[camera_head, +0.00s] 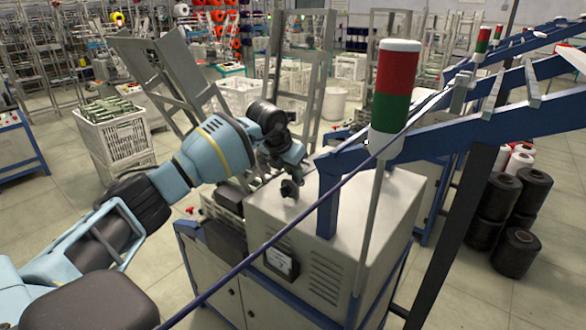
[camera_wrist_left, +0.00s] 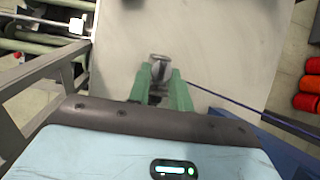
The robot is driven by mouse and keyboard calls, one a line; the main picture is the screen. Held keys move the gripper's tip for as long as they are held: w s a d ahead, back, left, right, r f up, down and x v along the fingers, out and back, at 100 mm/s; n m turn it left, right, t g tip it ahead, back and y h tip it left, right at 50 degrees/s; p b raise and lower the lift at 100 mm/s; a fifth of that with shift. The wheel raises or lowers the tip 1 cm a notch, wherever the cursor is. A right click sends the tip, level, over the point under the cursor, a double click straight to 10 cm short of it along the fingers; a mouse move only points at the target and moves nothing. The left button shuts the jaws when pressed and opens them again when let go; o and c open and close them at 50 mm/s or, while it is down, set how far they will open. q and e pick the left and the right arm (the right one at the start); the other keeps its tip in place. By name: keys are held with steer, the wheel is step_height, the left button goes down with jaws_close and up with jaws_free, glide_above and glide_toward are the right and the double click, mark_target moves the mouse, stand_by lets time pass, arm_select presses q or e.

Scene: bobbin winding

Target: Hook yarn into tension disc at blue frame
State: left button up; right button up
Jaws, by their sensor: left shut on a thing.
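My left gripper (camera_head: 289,186) reaches down just over the light grey top of the machine cabinet (camera_head: 335,285), beside the blue frame (camera_head: 328,195). In the left wrist view its green fingers (camera_wrist_left: 160,78) are shut on a small grey, rounded piece (camera_wrist_left: 159,61); whether this is the tension disc I cannot tell. A dark blue yarn-like line (camera_head: 250,258) runs diagonally across the head view, in front of the cabinet. In the left wrist view a thin dark blue line (camera_wrist_left: 245,106) runs from beside the right finger toward the blue frame (camera_wrist_left: 275,145). My right gripper is out of view.
A red-green signal light (camera_head: 393,95) on a pole stands right of my left gripper. A slanted grey metal rack (camera_head: 165,75) stands behind the arm, and a white crate (camera_head: 115,135) is at left. Dark yarn cones (camera_head: 515,252) stand on the floor at right.

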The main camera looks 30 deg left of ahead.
arm_select(q)
steer(key=shift+a, duration=0.1)
steer(key=shift+w+a+r+b, duration=0.1)
steer(key=shift+a+b, duration=0.15)
steer(key=shift+a, duration=0.95)
steer(key=shift+w+a+r+b, duration=0.1)
steer(key=shift+a+b, duration=0.1)
steer(key=shift+a, duration=1)
arm_select(e)
steer(key=shift+s+f, duration=0.7)
steer(key=shift+f, duration=0.1)
arm_select(q)
steer(key=shift+r, duration=0.15)
steer(key=shift+a+r+p, duration=0.25)
steer(key=shift+r, duration=0.85)
steer(key=shift+a+r+p, duration=0.2)
steer(key=shift+a+r, duration=0.05)
steer(key=shift+r, duration=0.85)
arm_select(e)
steer(key=shift+w+r, duration=0.7)
steer(key=shift+r, duration=0.1)
